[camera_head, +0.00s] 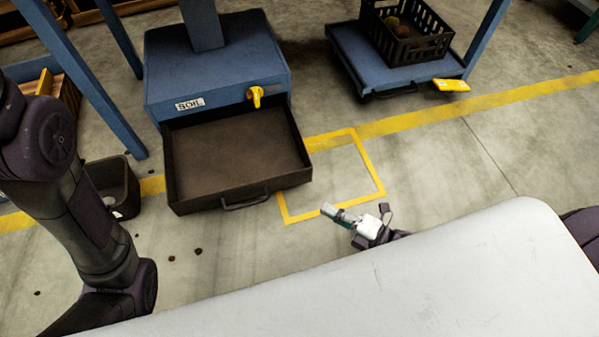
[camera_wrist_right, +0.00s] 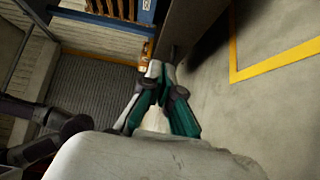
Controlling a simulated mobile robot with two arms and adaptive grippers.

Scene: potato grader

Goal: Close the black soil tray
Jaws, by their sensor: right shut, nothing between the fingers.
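The black soil tray (camera_head: 238,203) is pulled out of the blue cabinet (camera_head: 215,62) marked SOIL, open toward me, with a dark handle (camera_head: 245,200) on its front. Its inside looks bare and brown. My right gripper (camera_head: 332,211) is shut and empty, low over the floor to the right of the tray's front and apart from the handle. In the right wrist view its fingers (camera_wrist_right: 162,78) are together, near a dark panel that looks like the tray's front. My left arm comes in at the left; its gripper is out of view.
A yellow knob (camera_head: 256,96) sits on the cabinet front above the tray. A dark bin (camera_head: 117,187) stands left of the tray. A black crate (camera_head: 428,48) sits on a blue platform at the back right. A yellow-outlined floor square (camera_head: 350,178) is clear. Small dark lumps lie on the floor.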

